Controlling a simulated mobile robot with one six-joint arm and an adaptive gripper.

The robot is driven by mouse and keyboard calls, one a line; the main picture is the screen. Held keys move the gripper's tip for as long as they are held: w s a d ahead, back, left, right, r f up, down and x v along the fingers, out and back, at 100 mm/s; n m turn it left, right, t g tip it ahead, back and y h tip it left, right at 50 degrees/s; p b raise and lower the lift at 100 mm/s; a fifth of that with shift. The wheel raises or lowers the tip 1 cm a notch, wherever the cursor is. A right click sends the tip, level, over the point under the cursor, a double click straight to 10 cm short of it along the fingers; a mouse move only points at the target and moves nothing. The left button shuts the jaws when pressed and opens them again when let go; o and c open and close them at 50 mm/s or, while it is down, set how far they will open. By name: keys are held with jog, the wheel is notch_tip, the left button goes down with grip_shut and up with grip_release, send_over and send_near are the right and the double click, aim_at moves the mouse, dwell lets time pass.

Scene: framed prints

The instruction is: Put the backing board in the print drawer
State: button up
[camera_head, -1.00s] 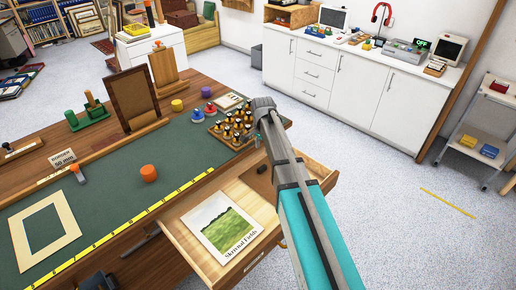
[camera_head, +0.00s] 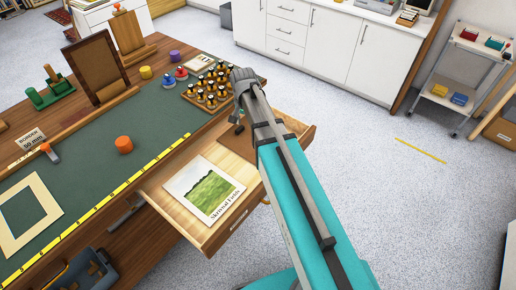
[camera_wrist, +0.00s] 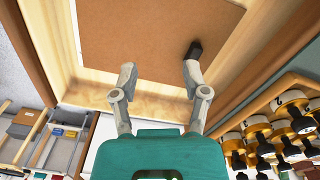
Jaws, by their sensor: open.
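The backing board, a flat brown sheet (camera_head: 238,143), lies in the open print drawer (camera_head: 150,196), to the right of a landscape print. In the wrist view the brown board (camera_wrist: 150,35) lies flat inside the pale wooden drawer walls (camera_wrist: 150,102). My gripper (camera_wrist: 160,65) is open at the board's near edge, its fingers apart with nothing between them. In the head view my gripper (camera_head: 240,117) is over the drawer's far end, and my arm hides part of the drawer. A small black block (camera_wrist: 195,50) shows by the right fingertip; I cannot tell what it belongs to.
The landscape print (camera_head: 204,188) fills the drawer's left part. A rack of dark-handled stamps (camera_head: 210,88) stands on the green mat (camera_head: 90,140) close to my gripper. An orange knob (camera_head: 124,144) and a cream mat frame (camera_head: 28,212) lie further left.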

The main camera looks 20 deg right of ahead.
jog(key=s+d+n, duration=0.1)
jog(key=s+n, duration=0.6)
jog(key=s, duration=0.8)
dwell(0.3)
